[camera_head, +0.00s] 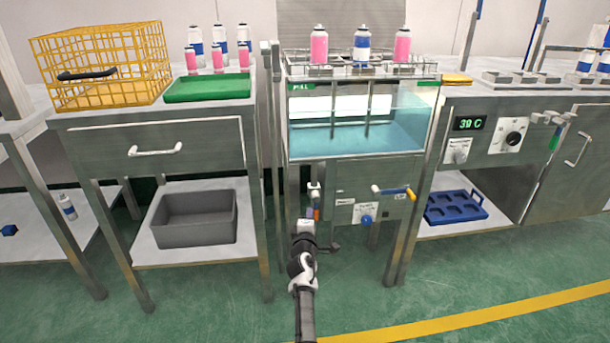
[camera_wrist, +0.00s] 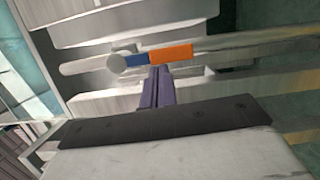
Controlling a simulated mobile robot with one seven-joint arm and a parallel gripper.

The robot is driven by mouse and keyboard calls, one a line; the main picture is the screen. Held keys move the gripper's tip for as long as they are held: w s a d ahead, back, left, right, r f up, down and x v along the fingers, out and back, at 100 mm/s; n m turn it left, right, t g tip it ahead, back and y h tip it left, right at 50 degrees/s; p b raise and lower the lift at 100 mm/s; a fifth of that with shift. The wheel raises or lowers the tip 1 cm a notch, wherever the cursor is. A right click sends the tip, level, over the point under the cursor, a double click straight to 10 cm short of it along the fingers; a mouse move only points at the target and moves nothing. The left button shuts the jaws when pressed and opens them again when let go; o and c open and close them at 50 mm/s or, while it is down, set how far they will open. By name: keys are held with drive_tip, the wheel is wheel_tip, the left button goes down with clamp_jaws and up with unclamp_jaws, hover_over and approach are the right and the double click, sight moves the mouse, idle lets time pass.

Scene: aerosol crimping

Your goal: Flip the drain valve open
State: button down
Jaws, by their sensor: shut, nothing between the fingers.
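A lever valve with a blue-and-orange handle (camera_wrist: 171,54) shows in the wrist view. Its round grey pivot (camera_wrist: 121,65) is at the handle's left end. In the head view the same orange-tipped handle (camera_head: 317,213) hangs down below a pale valve fitting (camera_head: 314,190) on the front of the water tank (camera_head: 357,138). My gripper (camera_wrist: 160,72) is shut and empty, its fingertips right at the handle's lower edge in the wrist view. I cannot tell whether they touch it. In the head view my gripper (camera_head: 308,216) is beside the handle, its fingertips hard to make out.
A second lever with a yellow-orange grip (camera_head: 397,193) and a blue knob (camera_head: 366,220) are to the right on the tank front. A cabinet with a grey bin (camera_head: 194,217) stands left; a control bench with a blue tray (camera_head: 455,206) stands right. Green floor in front is open.

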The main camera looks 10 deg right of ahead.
wheel_tip(320, 180, up, 18)
drive_tip(key=p, duration=0.7)
drive_tip(key=shift+r, duration=0.1)
